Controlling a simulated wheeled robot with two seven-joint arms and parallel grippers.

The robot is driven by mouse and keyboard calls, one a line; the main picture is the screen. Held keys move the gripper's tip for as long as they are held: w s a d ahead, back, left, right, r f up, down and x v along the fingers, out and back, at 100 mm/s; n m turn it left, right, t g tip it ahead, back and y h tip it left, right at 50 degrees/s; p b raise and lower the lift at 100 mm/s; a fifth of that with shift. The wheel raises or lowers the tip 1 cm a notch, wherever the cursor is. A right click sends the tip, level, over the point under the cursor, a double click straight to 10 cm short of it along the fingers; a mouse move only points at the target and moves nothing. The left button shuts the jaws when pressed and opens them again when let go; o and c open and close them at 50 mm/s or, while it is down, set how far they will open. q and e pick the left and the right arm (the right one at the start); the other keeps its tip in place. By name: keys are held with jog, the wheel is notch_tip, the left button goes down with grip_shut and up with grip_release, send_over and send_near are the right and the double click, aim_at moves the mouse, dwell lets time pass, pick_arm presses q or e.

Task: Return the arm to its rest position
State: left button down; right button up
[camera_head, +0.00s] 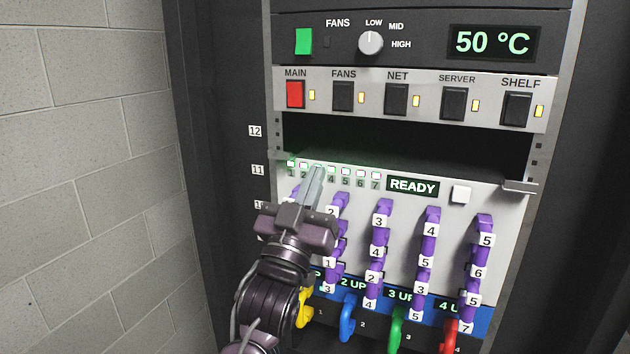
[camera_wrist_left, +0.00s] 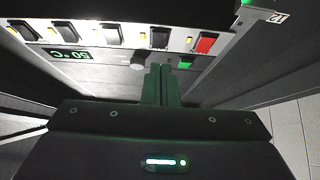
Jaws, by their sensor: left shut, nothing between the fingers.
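My left gripper (camera_head: 314,187) is in front of the drive row panel, at the left end, with its fingers together and empty. Its fingertips overlap the row of small numbered lights (camera_head: 332,172) in the head view. The fingers also show in the left wrist view (camera_wrist_left: 161,85), pointing toward the switches and the fan panel. The drive unit (camera_head: 510,235) shows a READY display (camera_head: 412,187). My left arm hides part of the leftmost purple column. My right gripper is in neither view.
An open dark slot (camera_head: 400,140) lies above the unit, with a metal rail tab (camera_head: 520,187) at its right. Purple numbered columns and coloured handles, such as the blue handle (camera_head: 348,315), stick out below. A block wall (camera_head: 90,180) stands at the left. The red MAIN switch (camera_head: 295,95) is above.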

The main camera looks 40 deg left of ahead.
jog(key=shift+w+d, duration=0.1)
pick_arm(q)
jog(key=w+d+f+m+g+h, duration=0.15)
jog(key=f+g, duration=0.35)
jog(key=f, duration=0.6)
jog(key=d+f+g+h, duration=0.2)
jog(key=d+f+g, duration=0.15)
jog(key=f, duration=0.75)
jog(key=s+d+f+m+g+h, duration=0.1)
jog(key=s+d+f+g, duration=0.2)
jog(key=s+f+g, duration=0.5)
jog(key=s+d+f+m+g+h, duration=0.2)
jog(key=s+d+f+g, duration=0.25)
jog(key=s+f, duration=0.55)
notch_tip(320, 180, down, 24)
jog(key=g, duration=0.1)
jog(key=s+a+f+g, duration=0.1)
jog(key=s+f, duration=0.2)
jog(key=f, duration=0.4)
jog(key=s+f, duration=0.3)
jog(key=f, duration=0.5)
jog(key=s+a+f, duration=0.3)
jog(key=s+f, duration=0.7)
jog(key=s, duration=0.5)
jog(key=shift+s+f+g+y, duration=0.2)
jog(key=shift+f+g+y, duration=0.05)
jog(key=shift+g+y, duration=0.15)
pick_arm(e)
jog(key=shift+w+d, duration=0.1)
